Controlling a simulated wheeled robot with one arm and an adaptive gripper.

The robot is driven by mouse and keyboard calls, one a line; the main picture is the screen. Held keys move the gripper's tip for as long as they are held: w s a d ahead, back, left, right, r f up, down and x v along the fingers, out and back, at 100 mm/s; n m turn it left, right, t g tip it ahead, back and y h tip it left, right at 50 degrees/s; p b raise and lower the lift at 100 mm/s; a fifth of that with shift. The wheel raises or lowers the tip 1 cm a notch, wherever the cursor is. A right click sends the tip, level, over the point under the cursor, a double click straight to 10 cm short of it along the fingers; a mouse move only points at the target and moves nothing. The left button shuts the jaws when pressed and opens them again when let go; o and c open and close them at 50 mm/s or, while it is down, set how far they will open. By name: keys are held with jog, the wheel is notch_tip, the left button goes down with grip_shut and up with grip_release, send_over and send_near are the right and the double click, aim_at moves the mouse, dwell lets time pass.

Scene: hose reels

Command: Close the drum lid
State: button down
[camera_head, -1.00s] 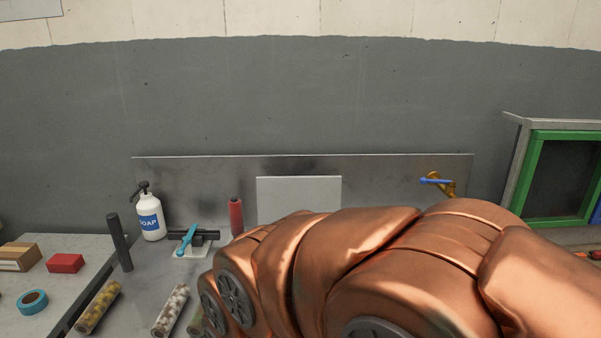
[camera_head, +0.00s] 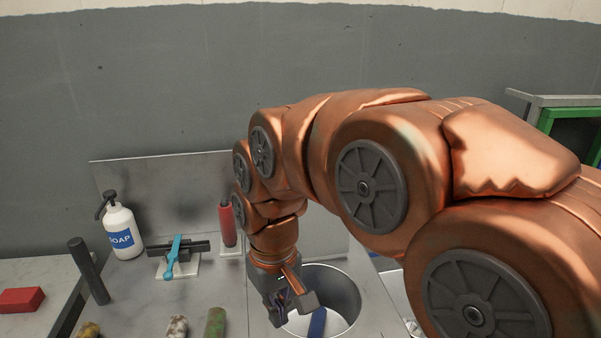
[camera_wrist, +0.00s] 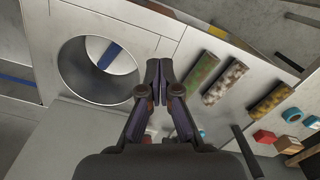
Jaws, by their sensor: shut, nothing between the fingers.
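The drum (camera_head: 346,287) is a round metal well set in the grey counter, and its mouth is uncovered. It also shows in the wrist view (camera_wrist: 72,72) at the upper left, with a blue item inside. A pale flat panel, which looks like the raised lid (camera_head: 328,238), stands behind the drum and is partly hidden by my arm. My gripper (camera_head: 288,312) points down by the left side of the drum's mouth, overlapping its rim in the picture. In the wrist view my fingers (camera_wrist: 160,68) are together and empty, right of the opening. I cannot tell whether they touch the counter.
A soap bottle (camera_head: 122,232), a teal-handled tool (camera_head: 173,257) and a red cylinder (camera_head: 227,224) stand left of my arm. Several mottled rolls (camera_wrist: 225,80) lie near my gripper. A dark upright rod (camera_head: 88,270) and a red block (camera_head: 20,300) are farther left.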

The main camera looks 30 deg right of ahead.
jog(key=w+d+r+m+t, duration=0.1)
jog(key=w+d+r, duration=0.25)
jog(key=w, duration=0.45)
jog(key=w+d+r+t, duration=0.1)
jog(key=w+d+r, duration=0.25)
jog(key=w, duration=0.55)
jog(key=w+d+r+m+t, duration=0.1)
jog(key=w+d+r, duration=0.25)
jog(key=w, duration=0.45)
jog(key=w+d+r+m+t+h, duration=0.1)
jog(key=w+d, duration=0.4)
jog(key=d, duration=0.3)
jog(key=w+d+m+t+h, duration=0.1)
jog(key=w+d, duration=0.4)
jog(key=d, duration=0.3)
notch_tip(320, 180, down, 9)
jog(key=d+p, duration=0.1)
jog(key=p, duration=0.1)
jog(key=shift+f+m+p, duration=0.15)
jog(key=shift+m+p, duration=0.15)
jog(key=shift+d, duration=0.1)
